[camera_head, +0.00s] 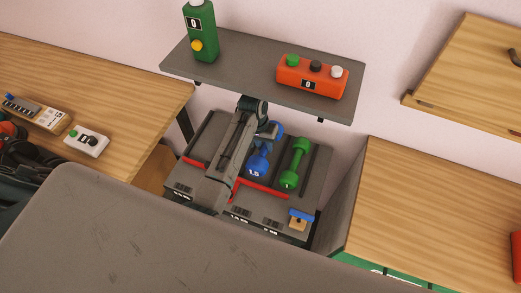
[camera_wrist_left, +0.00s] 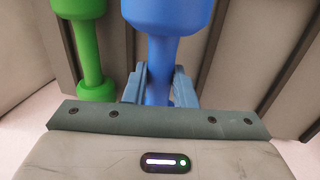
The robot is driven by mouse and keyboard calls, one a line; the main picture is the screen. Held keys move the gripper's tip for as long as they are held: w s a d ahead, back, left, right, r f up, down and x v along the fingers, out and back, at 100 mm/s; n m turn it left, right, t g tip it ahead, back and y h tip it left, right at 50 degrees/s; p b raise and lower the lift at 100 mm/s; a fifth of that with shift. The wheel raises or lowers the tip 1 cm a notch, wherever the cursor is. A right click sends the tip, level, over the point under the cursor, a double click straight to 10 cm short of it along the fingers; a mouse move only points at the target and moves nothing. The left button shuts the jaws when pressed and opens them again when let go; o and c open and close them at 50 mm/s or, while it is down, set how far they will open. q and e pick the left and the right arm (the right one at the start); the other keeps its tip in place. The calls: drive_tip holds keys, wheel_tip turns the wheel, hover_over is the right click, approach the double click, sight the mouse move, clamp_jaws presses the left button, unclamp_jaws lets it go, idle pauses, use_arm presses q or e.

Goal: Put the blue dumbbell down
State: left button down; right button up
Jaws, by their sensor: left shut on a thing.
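The blue dumbbell (camera_head: 257,167), marked 1.5, is at the grey grooved rack (camera_head: 315,205), beside the green dumbbell (camera_head: 296,163). My left gripper (camera_head: 267,132) reaches over the rack and is at the blue dumbbell's far part. In the left wrist view, my left gripper (camera_wrist_left: 159,78) is shut on the blue dumbbell (camera_wrist_left: 166,50), with a finger on each side of its handle. The green dumbbell (camera_wrist_left: 89,50) stands apart to the left there. I cannot tell whether the blue dumbbell touches the rack. My arm hides part of the rack. My right gripper is not in view.
A grey shelf (camera_head: 235,75) above the rack carries a green device (camera_head: 200,32) and an orange button box (camera_head: 312,77). Wooden tables flank the rack. A red bar (camera_head: 262,188) crosses the rack's front. A small blue-topped block (camera_head: 300,218) sits at its front right.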

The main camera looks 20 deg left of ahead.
sight(264, 144)
use_arm(q)
drive_tip(key=shift+w+r, duration=0.2)
drive_tip(key=shift+w, duration=0.35)
wheel_tip(264, 144, down, 2)
drive_tip(key=shift+s+f+p, duration=0.1)
drive_tip(key=shift+p, duration=0.6)
drive_tip(key=shift+f, duration=0.75)
drive_tip(key=c, duration=1.6)
unclamp_jaws()
drive_tip(key=shift+s+f, duration=0.1)
drive_tip(key=shift+f, duration=0.1)
drive_tip(key=o, duration=0.4)
drive_tip(key=shift+r, duration=0.1)
drive_tip(key=shift+r, duration=0.1)
